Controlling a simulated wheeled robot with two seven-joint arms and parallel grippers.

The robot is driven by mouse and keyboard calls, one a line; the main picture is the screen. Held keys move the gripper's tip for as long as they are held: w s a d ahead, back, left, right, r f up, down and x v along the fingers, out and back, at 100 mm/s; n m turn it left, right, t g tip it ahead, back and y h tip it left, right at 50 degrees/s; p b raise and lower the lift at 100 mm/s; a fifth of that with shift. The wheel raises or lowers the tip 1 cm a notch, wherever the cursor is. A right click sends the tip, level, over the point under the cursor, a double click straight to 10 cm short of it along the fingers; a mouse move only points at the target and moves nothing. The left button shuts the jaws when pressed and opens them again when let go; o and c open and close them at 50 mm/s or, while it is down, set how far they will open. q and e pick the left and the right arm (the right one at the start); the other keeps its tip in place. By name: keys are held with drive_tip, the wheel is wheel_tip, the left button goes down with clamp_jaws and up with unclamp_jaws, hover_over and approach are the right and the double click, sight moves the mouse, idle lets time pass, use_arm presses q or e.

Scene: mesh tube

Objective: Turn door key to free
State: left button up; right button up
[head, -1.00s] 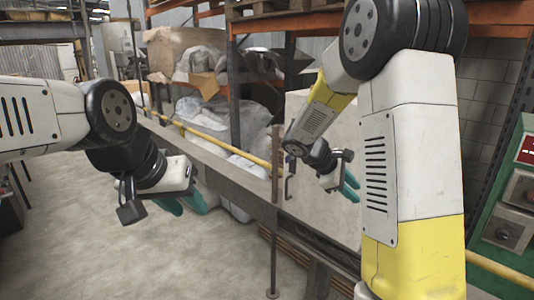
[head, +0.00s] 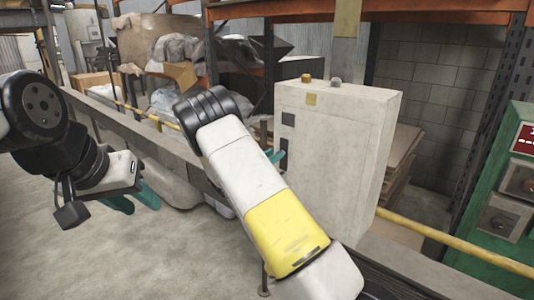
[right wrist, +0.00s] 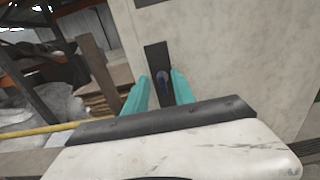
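A pale grey cabinet (head: 340,150) stands to the right of centre, its door side facing left. In the right wrist view a dark upright plate (right wrist: 155,53) is on the cabinet face, with a small dark blue piece (right wrist: 163,77) on it that looks like the key. My right gripper (right wrist: 160,81) is open, its two teal fingers to either side of this piece with gaps showing; contact cannot be told. In the head view my arm hides most of that gripper. My left gripper (head: 134,199) is open and empty at the left, away from the cabinet.
A yellow rail (head: 455,243) runs past the cabinet. A green control box (head: 508,200) stands at the far right. Racks with wrapped bundles (head: 180,50) are behind. Bare floor (head: 150,260) is free at the lower left.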

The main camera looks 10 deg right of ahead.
drive_tip(key=shift+x, duration=1.7)
drive_tip(key=shift+c, duration=0.4)
clamp_jaws()
